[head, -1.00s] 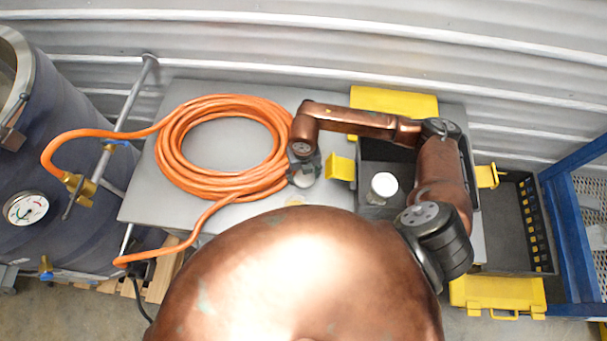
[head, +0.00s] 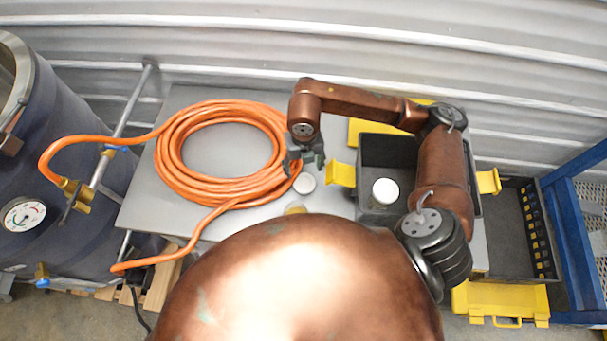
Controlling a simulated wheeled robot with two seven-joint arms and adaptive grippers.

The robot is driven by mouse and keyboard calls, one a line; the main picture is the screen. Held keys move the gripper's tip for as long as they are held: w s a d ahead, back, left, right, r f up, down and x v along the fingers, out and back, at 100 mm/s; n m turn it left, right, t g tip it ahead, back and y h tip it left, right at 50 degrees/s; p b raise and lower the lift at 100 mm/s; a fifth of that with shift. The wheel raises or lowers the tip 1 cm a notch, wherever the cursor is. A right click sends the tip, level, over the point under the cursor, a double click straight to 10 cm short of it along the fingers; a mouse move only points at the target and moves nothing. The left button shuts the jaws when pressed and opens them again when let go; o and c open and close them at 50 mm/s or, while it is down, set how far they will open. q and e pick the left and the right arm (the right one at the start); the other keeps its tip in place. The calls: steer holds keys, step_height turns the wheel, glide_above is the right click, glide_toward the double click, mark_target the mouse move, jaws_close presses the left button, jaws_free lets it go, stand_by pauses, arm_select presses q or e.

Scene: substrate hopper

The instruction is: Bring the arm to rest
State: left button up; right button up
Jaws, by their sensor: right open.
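My right arm comes in from the right and bends over the grey table (head: 235,217). My right gripper (head: 308,164) is open, just beyond a small white-topped item (head: 305,183) that stands on the table beside the hose coil. Nothing shows held between its fingers. I cannot tell whether a fingertip touches the item. My left gripper is not in view. A second white-topped item (head: 385,190) is inside the dark bin with yellow handles (head: 366,150).
A coiled orange hose (head: 172,150) lies left of my gripper and runs to a brass valve on a dark tank (head: 75,135). A pale yellow item (head: 295,208) is partly hidden by my body. A blue rack (head: 570,240) stands at right. A corrugated wall is behind.

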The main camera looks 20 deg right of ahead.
steer(key=shift+r, duration=1)
steer(key=shift+r, duration=0.1)
